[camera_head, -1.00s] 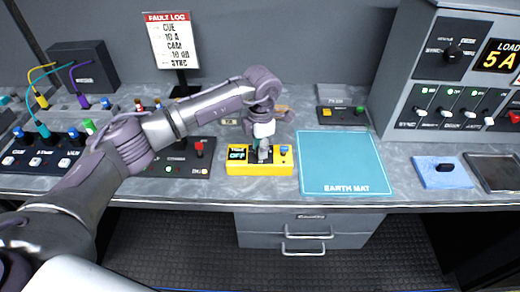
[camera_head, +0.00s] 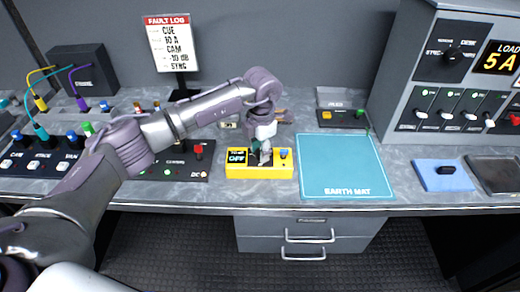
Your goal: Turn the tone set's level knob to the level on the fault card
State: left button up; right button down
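The yellow tone set (camera_head: 258,171) sits on the counter, with a small screen (camera_head: 237,157) that reads OFF below a smaller word. A blue button (camera_head: 284,153) is at its right end. My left gripper (camera_head: 262,157) points down over the middle of the tone set, where the level knob would be. The knob is hidden behind the fingers, and I cannot tell whether they are closed on it. The fault card (camera_head: 168,42), headed FAULT LOG, stands at the back and reads CUE, 10 A, CAM, -10 dB, SYNC. My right gripper is not in view.
A teal earth mat (camera_head: 342,166) lies just right of the tone set and is bare. A panel with a red-topped lever (camera_head: 198,152) is to the left. A rack with an amber 5 A display (camera_head: 500,59) stands at the right.

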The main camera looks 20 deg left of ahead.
pick_arm(q)
jog(key=shift+o, duration=1)
notch_tip(320, 180, up, 12)
jog(key=shift+s+d, duration=0.15)
jog(key=shift+d, duration=0.05)
